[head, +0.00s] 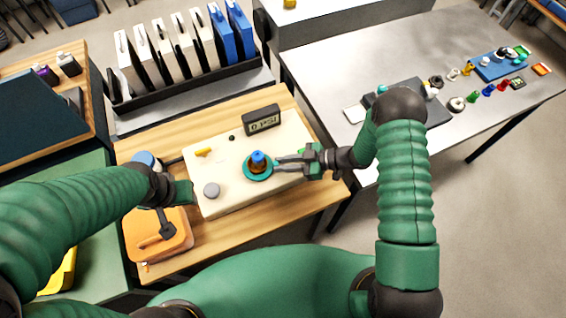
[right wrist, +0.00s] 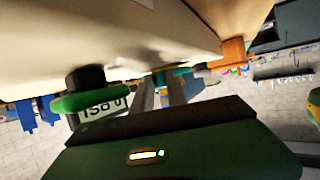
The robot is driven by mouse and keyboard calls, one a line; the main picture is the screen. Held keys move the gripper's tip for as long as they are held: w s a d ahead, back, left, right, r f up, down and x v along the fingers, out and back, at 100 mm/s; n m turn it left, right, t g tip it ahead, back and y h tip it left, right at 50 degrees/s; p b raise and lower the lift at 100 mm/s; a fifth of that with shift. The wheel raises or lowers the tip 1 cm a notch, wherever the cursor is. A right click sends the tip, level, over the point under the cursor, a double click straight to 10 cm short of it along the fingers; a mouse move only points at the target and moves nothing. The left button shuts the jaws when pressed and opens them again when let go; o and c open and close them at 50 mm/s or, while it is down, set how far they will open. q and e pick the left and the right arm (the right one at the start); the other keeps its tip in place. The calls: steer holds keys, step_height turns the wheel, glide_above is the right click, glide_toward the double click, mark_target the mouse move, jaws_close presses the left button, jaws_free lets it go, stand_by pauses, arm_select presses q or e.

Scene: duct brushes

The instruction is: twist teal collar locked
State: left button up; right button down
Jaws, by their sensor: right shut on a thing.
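The teal collar (head: 257,174) is a flat ring around a brown and blue upright fitting (head: 258,160) on the cream board (head: 225,155). My right gripper (head: 279,164) reaches in from the right and is shut on the collar's right edge. In the right wrist view, the fingers extend toward a small teal patch (right wrist: 182,72), and the contact is hard to make out. Whether the collar is locked cannot be told. My left gripper (head: 184,192) is by the board's left edge, away from the collar; its fingers are not clear.
A small display box (head: 262,119) stands at the board's back. A grey round knob (head: 211,190) and a yellow piece (head: 203,152) sit on the board. An orange case (head: 158,245) lies front left. A metal table (head: 400,60) with several small parts is at right.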

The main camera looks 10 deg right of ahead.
mark_target(264, 179)
steer(key=shift+s+m+t, duration=0.2)
steer(key=shift+m+t, duration=0.1)
steer(key=shift+t, duration=0.1)
steer(key=shift+s+a+r+m+t+h+p, duration=0.1)
steer(key=shift+s+m+t+h+p, duration=0.3)
steer(key=shift+s+m+t+p, duration=0.25)
steer(key=shift+s+a+m+t+h, duration=0.3)
steer(key=shift+s+m+t+h, duration=0.2)
steer(key=shift+m+t, duration=0.45)
steer(key=shift+s+a+m+t+h, duration=0.35)
steer(key=shift+s+m+t+h, duration=0.3)
steer(key=shift+m+t, duration=0.25)
steer(key=m+t+h, duration=0.1)
steer(key=s+a+m+t+h, duration=0.1)
steer(key=shift+s+a+m+h, duration=0.15)
steer(key=shift+a+m+h, duration=0.05)
steer(key=shift+m+h, duration=0.1)
steer(key=shift+s+a+m+t+h, duration=0.3)
steer(key=shift+a+m+h, duration=0.1)
steer(key=shift+m+h, duration=0.2)
steer(key=shift+s+a+m+t+h, duration=0.15)
steer(key=shift+a+m+t+h, duration=0.2)
steer(key=shift+m+h, duration=0.25)
steer(key=shift+s+a+m+t+h+p, duration=0.2)
steer(key=shift+a+m+t+h+p, duration=0.4)
steer(key=shift+m+h, duration=0.55)
steer(key=shift+a+m+h, duration=0.25)
steer(key=shift+h, duration=0.25)
